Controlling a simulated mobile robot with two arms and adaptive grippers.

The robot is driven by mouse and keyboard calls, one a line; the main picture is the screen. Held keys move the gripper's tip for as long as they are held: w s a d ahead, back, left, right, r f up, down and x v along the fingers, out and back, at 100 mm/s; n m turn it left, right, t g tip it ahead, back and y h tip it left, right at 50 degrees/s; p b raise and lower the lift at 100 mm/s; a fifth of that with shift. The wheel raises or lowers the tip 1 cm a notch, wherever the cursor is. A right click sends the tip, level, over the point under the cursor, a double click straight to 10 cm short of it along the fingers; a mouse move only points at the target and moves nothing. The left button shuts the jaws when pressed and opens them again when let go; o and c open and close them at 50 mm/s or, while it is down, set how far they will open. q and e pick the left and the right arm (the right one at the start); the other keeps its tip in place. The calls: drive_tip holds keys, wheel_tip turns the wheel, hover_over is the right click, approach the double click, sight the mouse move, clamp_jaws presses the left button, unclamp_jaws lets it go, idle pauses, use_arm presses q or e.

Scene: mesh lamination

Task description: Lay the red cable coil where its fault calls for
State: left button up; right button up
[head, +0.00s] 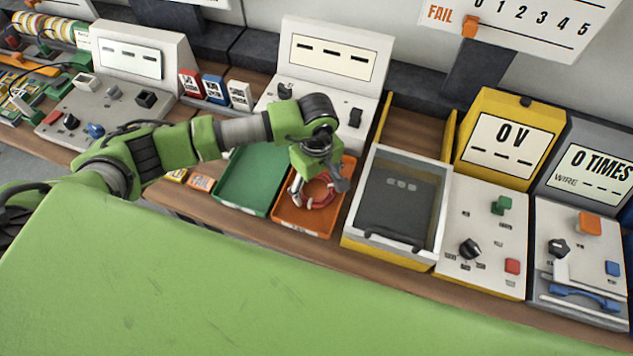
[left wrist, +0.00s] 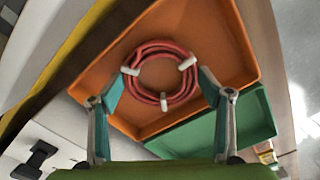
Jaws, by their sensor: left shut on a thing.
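The red cable coil (head: 322,196) is a ring with white ties. It is over or in the orange tray (head: 292,222); I cannot tell whether it touches the floor. My left gripper (head: 312,190) points down over this tray and is shut on the coil. In the left wrist view the coil (left wrist: 141,88) sits between the two widely spaced fingers (left wrist: 163,88), against the orange tray (left wrist: 222,50). The green tray (head: 243,180) beside it looks empty, as far as my arm lets me see; it also shows in the left wrist view (left wrist: 240,122). My right gripper is not in view.
A clear-lidded box (head: 402,200) stands right of the orange tray. A yellow meter (head: 505,138) reads 0 V, and a grey unit (head: 592,165) reads 0 TIMES. A FAIL board (head: 515,22) hangs behind. Small red, blue and white boxes (head: 213,89) stand behind my arm.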

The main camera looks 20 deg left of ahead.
use_arm(q)
drive_tip(key=shift+f, duration=0.2)
drive_tip(key=o, duration=1.2)
drive_tip(key=shift+o, duration=0.4)
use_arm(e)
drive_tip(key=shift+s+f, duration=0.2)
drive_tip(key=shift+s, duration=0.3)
use_arm(q)
drive_tip(key=shift+r, duration=0.1)
drive_tip(key=shift+r, duration=0.1)
drive_tip(key=shift+w+r, duration=0.1)
drive_tip(key=shift+r, duration=0.1)
wheel_tip(320, 180, up, 12)
drive_tip(key=b, duration=0.4)
drive_tip(key=shift+f, duration=0.15)
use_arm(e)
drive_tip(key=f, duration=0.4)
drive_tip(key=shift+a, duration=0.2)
